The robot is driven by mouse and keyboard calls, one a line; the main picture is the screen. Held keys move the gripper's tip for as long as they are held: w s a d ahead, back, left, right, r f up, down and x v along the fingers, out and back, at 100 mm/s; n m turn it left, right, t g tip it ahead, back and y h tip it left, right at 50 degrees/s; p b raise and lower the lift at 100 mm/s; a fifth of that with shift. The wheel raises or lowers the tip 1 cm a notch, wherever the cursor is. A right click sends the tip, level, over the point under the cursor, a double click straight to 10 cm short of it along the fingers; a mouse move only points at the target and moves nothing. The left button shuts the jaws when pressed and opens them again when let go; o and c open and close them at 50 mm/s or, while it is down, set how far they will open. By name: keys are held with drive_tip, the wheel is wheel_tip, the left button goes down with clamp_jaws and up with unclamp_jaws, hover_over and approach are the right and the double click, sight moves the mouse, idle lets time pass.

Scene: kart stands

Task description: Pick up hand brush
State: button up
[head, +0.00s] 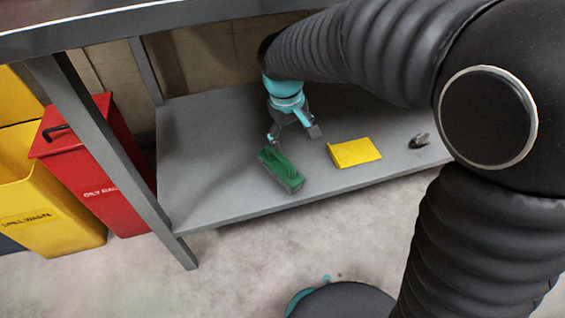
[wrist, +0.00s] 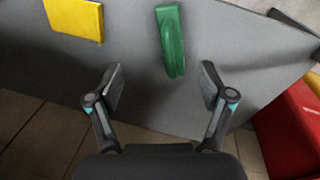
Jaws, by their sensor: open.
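The hand brush (head: 281,170) is green and lies on the grey lower shelf (head: 215,190) under the table. In the wrist view the hand brush (wrist: 171,40) shows its long green shape at the top middle, ahead of the fingers and between their lines. My gripper (head: 294,134) is open and empty, just behind the brush in the head view. In the wrist view my gripper (wrist: 162,88) has its two fingers spread wide, apart from the brush.
A yellow cloth or block (head: 354,152) lies right of the brush, and a small dark metallic object (head: 419,141) farther right. The tabletop (head: 150,18) is above and a table leg (head: 115,160) stands left. Red (head: 95,165) and yellow (head: 50,190) bins stand beyond the leg.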

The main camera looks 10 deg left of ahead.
drive_tip(key=w+a+f+n, duration=0.2)
drive_tip(key=a+f, duration=0.2)
drive_tip(key=a, duration=0.2)
drive_tip(key=b, duration=0.2)
hover_over(280, 165)
drive_tip(key=s+a, duration=0.1)
drive_tip(key=s, duration=0.1)
wheel_tip(280, 165, down, 8)
drive_tip(key=shift+w+f, duration=0.15)
drive_tip(key=shift+w+d+f+b, duration=0.15)
drive_tip(key=shift+w+f+b, duration=0.1)
drive_tip(key=shift+f, duration=0.6)
drive_tip(key=shift+w+d+f+b, duration=0.1)
drive_tip(key=shift+w+f+b, duration=0.1)
drive_tip(key=shift+f, duration=0.7)
drive_tip(key=shift+w+d+f+b, duration=0.15)
drive_tip(key=shift+w+f+b, duration=0.1)
drive_tip(key=shift+f, duration=0.6)
drive_tip(key=c, duration=1.5)
drive_tip(key=shift+r, duration=0.1)
